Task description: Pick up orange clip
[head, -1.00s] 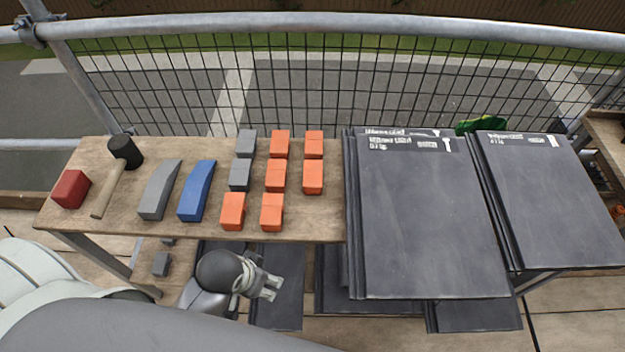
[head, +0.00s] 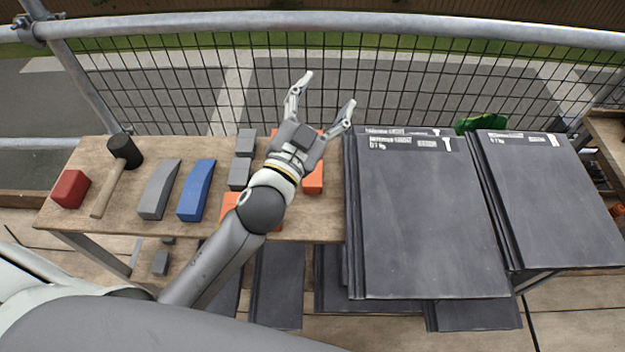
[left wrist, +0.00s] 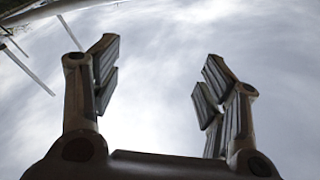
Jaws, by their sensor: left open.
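Several orange clips stand on the wooden table in the head view. My left arm covers most of them. One orange clip (head: 313,180) shows to the right of my wrist, and part of another orange clip (head: 229,202) shows to its left. My left gripper (head: 328,88) is open and empty, above the table with its fingers pointing away toward the mesh fence. In the left wrist view the left gripper (left wrist: 158,80) has its fingers spread wide with only cloudy sky between them. My right gripper is not in view.
Grey clips (head: 240,173), a blue wedge (head: 197,190), a grey wedge (head: 159,189), a mallet (head: 116,171) and a red block (head: 71,189) are left on the table (head: 125,215). Dark tile stacks (head: 430,220) fill the right. A mesh fence (head: 200,90) runs behind.

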